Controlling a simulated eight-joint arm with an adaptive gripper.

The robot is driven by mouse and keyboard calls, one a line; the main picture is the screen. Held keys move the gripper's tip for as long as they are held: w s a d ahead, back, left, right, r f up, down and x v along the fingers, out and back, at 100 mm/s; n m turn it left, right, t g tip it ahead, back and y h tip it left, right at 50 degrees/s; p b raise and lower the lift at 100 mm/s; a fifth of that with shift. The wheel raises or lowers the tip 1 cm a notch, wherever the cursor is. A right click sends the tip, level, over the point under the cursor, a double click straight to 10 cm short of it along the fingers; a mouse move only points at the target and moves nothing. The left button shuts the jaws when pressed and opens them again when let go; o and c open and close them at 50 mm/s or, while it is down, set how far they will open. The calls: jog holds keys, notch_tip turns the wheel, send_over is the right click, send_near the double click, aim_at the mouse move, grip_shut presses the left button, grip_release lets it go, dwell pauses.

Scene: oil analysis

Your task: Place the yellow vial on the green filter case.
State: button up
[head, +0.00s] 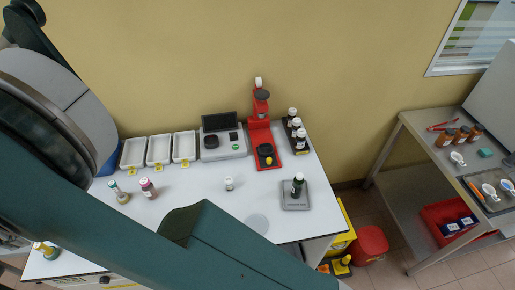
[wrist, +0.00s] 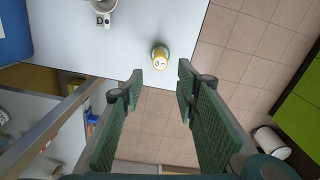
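A small yellow vial (wrist: 160,57) with a pale label stands on the white table near its edge in the wrist view. A small yellow object at the table's left end in the head view (head: 46,249) looks like the same vial. My gripper (wrist: 158,82) is open and empty in the wrist view, its green fingers apart, with the vial beyond the fingertips.
White trays (head: 158,150) line the back of the white table (head: 200,190). A red stand (head: 262,135) and a rack of dark bottles (head: 297,135) stand at the back right. A grey scale (head: 295,203) holds a dark bottle. A pink-topped bottle (head: 147,188) stands at left.

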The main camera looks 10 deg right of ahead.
jog(key=w+d+r+m, duration=0.2)
jog(key=w+d+r, duration=0.65)
jog(key=d, duration=0.25)
jog(key=w+d+r+m+t+y, duration=0.15)
jog(key=w+d+r, duration=0.25)
jog(key=d, duration=0.7)
jog(key=w+d+r+m, duration=0.3)
jog(key=d+r, duration=0.2)
jog(key=d, duration=0.7)
jog(key=w+d+r+m+t+y, duration=0.15)
jog(key=w+d+r, duration=0.25)
jog(key=d, duration=0.7)
jog(key=s+d+r+m+t+h, duration=0.1)
jog(key=s+d+m, duration=0.2)
jog(key=d, duration=1)
jog(key=s+d+r+m+t, duration=0.1)
jog(key=s+d+r+m, duration=0.15)
jog(key=d, duration=1.05)
jog(key=s+d+f+m+t+h, duration=0.1)
jog(key=s+d+f+m, duration=0.2)
jog(key=s+d, duration=0.3)
jog(key=s+d+f+m+t+h, duration=0.1)
jog(key=s+d+f+m, duration=0.2)
jog(key=s+d, duration=0.4)
jog(key=d+f, duration=0.1)
jog(key=d, duration=0.5)
jog(key=shift+m, duration=0.35)
